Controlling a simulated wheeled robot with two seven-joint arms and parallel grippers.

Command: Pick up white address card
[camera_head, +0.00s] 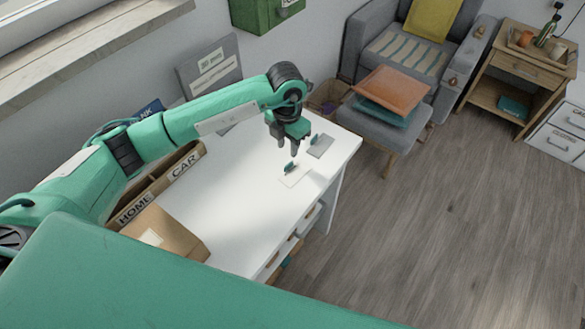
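A white card (294,178) lies on the white desk (240,205) near its right end, with a small teal piece (291,167) standing at its upper edge. I cannot read any writing on it. A grey card (321,148) with a similar teal piece (314,139) lies just behind it to the right. My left gripper (288,150) points down above the desk, just behind and above the white card. Its fingers look apart with nothing between them, and it does not appear to touch the card. My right gripper is not in view.
Boxes labelled HOME (134,208) and CAR (186,163) and a brown envelope (165,232) are on the desk's left part. A grey board (209,66) leans at the wall. A green wall box (265,12) hangs above. The desk's middle is clear.

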